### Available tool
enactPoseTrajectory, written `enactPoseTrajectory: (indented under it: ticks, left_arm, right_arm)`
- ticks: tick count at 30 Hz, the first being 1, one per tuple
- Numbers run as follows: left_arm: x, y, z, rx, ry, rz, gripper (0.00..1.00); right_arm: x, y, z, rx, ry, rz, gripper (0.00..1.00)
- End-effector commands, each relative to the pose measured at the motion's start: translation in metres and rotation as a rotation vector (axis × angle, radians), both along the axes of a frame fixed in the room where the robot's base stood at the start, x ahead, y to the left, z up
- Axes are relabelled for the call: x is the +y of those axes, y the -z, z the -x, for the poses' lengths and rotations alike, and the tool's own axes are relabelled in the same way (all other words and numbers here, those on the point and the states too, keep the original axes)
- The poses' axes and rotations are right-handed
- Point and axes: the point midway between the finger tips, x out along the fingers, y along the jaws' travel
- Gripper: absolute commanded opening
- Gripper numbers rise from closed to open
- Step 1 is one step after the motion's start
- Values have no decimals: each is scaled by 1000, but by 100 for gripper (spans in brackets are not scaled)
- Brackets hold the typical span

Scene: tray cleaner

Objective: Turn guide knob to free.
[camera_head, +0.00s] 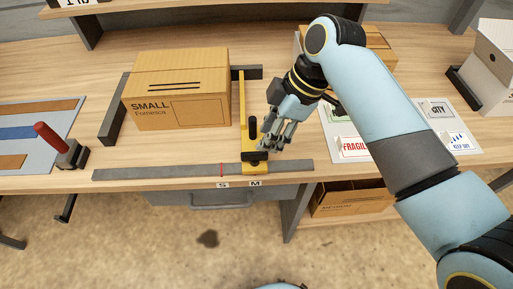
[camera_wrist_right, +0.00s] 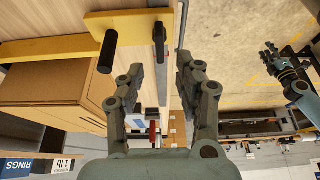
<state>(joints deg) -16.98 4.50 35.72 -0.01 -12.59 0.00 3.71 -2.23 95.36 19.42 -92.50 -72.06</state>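The yellow guide (camera_head: 242,100) stands right of the small box, its front end on the grey rail (camera_head: 180,171) by the M label. A black upright post (camera_head: 252,126) rises from it; the post also shows in the right wrist view (camera_wrist_right: 107,52). The dark guide knob (camera_head: 256,156) sits at its front end; in the right wrist view the knob (camera_wrist_right: 159,36) looks like a narrow lever along the rail. My right gripper (camera_head: 274,143) is open and empty, just right of the knob, with the knob ahead of its fingertips. My left gripper (camera_wrist_right: 272,58) seems to show small in the wrist view.
A cardboard box marked SMALL (camera_head: 180,88) lies left of the guide against a dark stop (camera_head: 114,110). A red-handled tool (camera_head: 62,146) stands at the left. A sheet with labels (camera_head: 470,145) lies to the right, partly behind my arm. A drawer (camera_head: 215,197) is below.

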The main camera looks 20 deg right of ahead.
Motion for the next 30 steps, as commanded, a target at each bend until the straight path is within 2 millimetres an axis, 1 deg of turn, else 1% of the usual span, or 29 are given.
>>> enactPoseTrajectory:
  ticks: [3, 6, 9, 12, 15, 22, 23, 30]
  left_arm:
    - [1, -2, 1, 1, 0, -1, 40]
    - [1, -3, 2, 3, 1, -1, 40]
    - [2, -2, 3, 5, 0, -2, 40]
    - [2, -2, 5, 7, 0, -2, 40]
    - [2, -2, 5, 8, 0, -2, 40]
    - [2, -2, 5, 8, 0, -2, 40]
    - [2, -2, 6, 8, 0, -2, 40]
    - [2, -2, 6, 8, 0, -2, 40]
  right_arm:
    - [10, 23, -2, 3, 1, -1, 35]
    - [17, 40, -4, 2, 0, -1, 35]
    - [22, 53, -5, 3, 1, -1, 35]
    - [24, 61, -7, 1, 2, 1, 35]
    - [25, 64, -7, -1, 2, 1, 35]
    - [26, 65, -7, -1, 2, 1, 35]
    - [26, 65, -7, -1, 2, 1, 32]
    - [26, 65, -7, -1, 3, 1, 1]
